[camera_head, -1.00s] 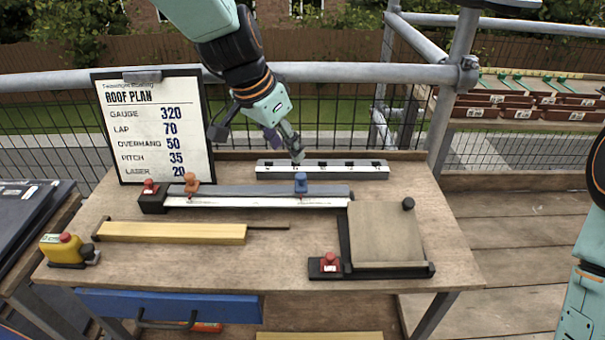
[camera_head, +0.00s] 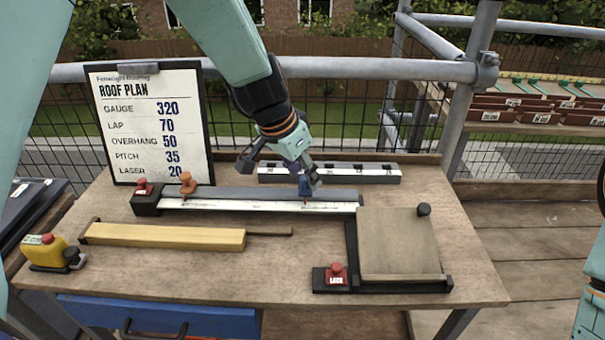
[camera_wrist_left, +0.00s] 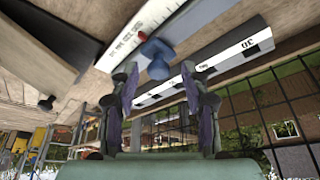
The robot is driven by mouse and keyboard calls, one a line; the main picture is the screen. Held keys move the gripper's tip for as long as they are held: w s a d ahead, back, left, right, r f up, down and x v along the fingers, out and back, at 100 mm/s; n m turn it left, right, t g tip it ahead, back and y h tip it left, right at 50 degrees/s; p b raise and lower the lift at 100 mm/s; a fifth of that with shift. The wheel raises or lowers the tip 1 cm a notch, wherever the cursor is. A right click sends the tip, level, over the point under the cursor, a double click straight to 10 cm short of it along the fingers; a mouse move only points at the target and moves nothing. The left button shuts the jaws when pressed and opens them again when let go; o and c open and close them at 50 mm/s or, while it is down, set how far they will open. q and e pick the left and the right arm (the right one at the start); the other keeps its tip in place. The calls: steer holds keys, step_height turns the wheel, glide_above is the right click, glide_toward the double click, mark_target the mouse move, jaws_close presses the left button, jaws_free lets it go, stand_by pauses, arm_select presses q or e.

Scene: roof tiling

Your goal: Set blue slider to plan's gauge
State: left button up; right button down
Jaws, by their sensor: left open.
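The blue slider (camera_head: 305,188) stands on the grey rail with a white scale (camera_head: 250,206) on the bench, toward the rail's right end. An orange slider (camera_head: 187,183) is near its left end. My left gripper (camera_head: 308,178) is open at the blue slider, from behind and above. In the left wrist view the blue slider (camera_wrist_left: 157,56) is just beyond the open fingertips (camera_wrist_left: 160,78), not clasped. The roof plan board (camera_head: 153,122) reads gauge 320. The scale figures are too small to read. My right gripper is out of view; only part of that arm shows at the right edge.
A black and white marked bar (camera_head: 330,173) lies behind the rail. A yellow wood piece (camera_head: 165,236) lies in front. A tile (camera_head: 398,243) in a black frame sits at right, with a red button (camera_head: 337,274). A yellow device (camera_head: 50,252) is at the left corner.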

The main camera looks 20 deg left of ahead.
arm_select(q)
steer(key=shift+s+d+r, duration=0.15)
steer(key=shift+s, duration=0.15)
steer(key=shift+w+f, duration=0.25)
steer(key=shift+w, duration=0.1)
steer(key=shift+c, duration=1.4)
steer(key=shift+s+r, duration=0.15)
steer(key=shift+s, duration=0.05)
steer(key=c, duration=0.4)
jaws_close()
